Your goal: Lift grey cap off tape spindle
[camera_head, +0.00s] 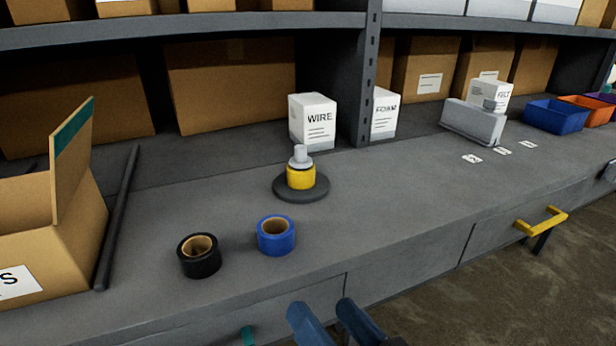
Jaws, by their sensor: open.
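The tape spindle stands upright on the grey bench, with a round dark base (287,194). A yellow tape roll (301,178) sits on it. The light grey cap (300,157) sits on top of the yellow roll, with a narrow knob pointing up. My gripper (324,309) shows at the bottom edge as two blue fingers, apart with nothing between them. It is in front of the bench edge, nearer the camera than the spindle and clear of it. The rest of my gripper is cut off by the frame.
A black tape roll (199,256) and a blue tape roll (277,236) lie left of and nearer than the spindle. A WIRE box (313,121) and a shelf post (369,75) stand behind it. An open carton (50,245) and dark rod (118,215) are left.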

